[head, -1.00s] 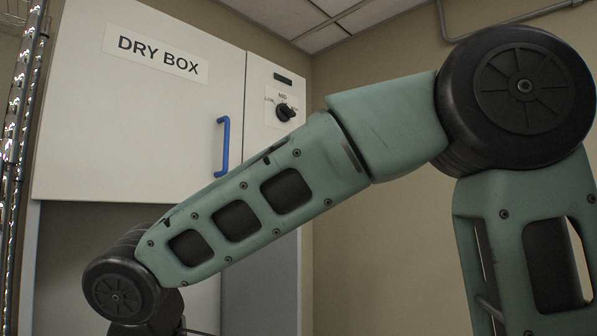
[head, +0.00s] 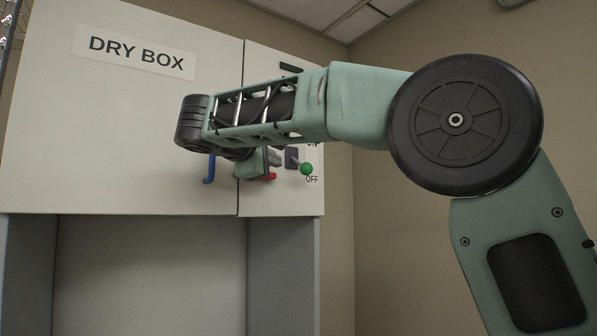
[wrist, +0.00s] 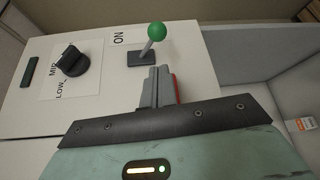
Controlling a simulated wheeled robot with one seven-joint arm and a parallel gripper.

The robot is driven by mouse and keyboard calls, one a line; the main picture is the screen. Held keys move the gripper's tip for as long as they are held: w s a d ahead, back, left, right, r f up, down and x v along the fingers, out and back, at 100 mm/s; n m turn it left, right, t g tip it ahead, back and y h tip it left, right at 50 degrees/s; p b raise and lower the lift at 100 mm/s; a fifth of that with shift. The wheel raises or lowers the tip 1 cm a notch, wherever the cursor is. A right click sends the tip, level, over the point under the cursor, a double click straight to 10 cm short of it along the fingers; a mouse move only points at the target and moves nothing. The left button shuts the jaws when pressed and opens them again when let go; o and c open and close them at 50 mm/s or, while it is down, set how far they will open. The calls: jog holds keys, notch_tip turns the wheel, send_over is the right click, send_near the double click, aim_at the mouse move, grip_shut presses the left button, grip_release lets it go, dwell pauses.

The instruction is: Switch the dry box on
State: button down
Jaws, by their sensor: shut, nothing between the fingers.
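The dry box (head: 130,120) is a pale cabinet with a narrow control panel on its right. Its toggle switch has a dark plate (head: 292,158) and a green ball lever (head: 307,169), between a partly hidden ON label and an OFF label (head: 312,179). The lever leans down toward OFF. The wrist view, turned sideways, shows the green ball (wrist: 157,31) and ON label (wrist: 120,38); OFF is not visible there. My gripper (head: 275,157) is shut and empty, just left of the switch. In the wrist view its fingertips (wrist: 160,70) lie close to the switch plate; contact is unclear.
A dark MID/LOW knob (wrist: 72,60) and a small dark display (wrist: 28,72) sit higher on the panel. A blue door handle (head: 209,168) is left of my gripper. A red part (head: 268,177) shows beside the gripper. The space below the cabinet is open.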

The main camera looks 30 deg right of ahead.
aim_at(300, 165)
jog(key=p+x, duration=0.3)
jog(key=x, duration=0.5)
jog(key=shift+w+d+p, duration=0.15)
jog(key=shift+d+p, duration=0.05)
jog(key=shift+p, duration=0.2)
jog(key=shift+w+d+f, duration=0.2)
jog(key=shift+w+d, duration=0.2)
jog(key=shift+d, duration=0.15)
jog(key=shift+r+p, duration=0.1)
jog(key=shift+p, duration=0.2)
jog(key=shift+s+r+n+p, duration=0.1)
jog(key=shift+s+n+p, duration=0.05)
jog(key=shift+n+p, duration=0.2)
